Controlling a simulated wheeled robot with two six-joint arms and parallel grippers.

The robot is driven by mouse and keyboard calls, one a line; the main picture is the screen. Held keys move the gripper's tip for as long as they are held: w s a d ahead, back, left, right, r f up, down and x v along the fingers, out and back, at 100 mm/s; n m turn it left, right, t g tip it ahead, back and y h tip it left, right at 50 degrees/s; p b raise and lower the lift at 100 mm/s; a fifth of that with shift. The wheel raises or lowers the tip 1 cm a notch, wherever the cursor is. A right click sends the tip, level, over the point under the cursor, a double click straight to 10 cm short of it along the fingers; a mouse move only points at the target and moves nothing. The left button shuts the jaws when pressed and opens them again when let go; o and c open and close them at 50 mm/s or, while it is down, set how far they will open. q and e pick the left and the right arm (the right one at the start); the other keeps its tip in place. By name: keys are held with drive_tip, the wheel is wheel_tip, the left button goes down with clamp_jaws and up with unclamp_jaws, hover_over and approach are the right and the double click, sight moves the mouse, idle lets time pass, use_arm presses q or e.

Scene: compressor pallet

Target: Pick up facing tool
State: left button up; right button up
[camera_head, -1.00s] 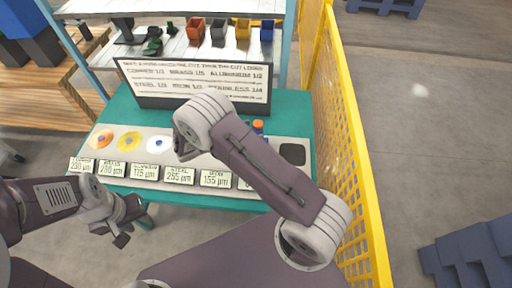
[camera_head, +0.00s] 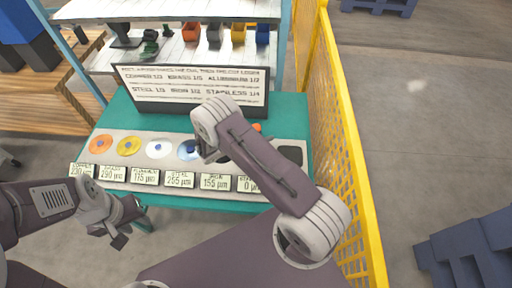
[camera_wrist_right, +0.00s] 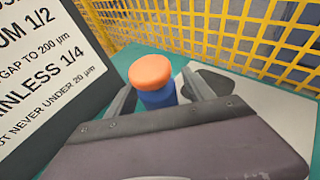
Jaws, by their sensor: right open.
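The facing tool looks like a short blue cylinder with an orange cap. In the right wrist view the tool (camera_wrist_right: 152,80) stands upright just ahead of my right gripper (camera_wrist_right: 158,96). The fingers are apart, one to each side of it, and I see no contact. In the head view only a bit of the orange cap (camera_head: 257,127) shows beside my right arm, which hides the rest of the tool and the right gripper. My left gripper (camera_head: 128,226) is in front of the bench's near left edge, holding nothing visible; its finger gap is unclear.
The green bench (camera_head: 180,110) carries a sign board (camera_head: 192,90), several discs and a row of thickness labels (camera_head: 180,180). A dark pad (camera_head: 290,153) lies right of the tool. A yellow mesh fence (camera_head: 335,150) closes the right side. Small bins (camera_head: 214,34) stand on a shelf behind.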

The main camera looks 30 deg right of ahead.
drive_tip(key=shift+d+f, duration=0.1)
drive_tip(key=shift+d, duration=0.1)
drive_tip(key=shift+a, duration=0.1)
clamp_jaws()
drive_tip(key=shift+w, duration=0.1)
idle(1.0)
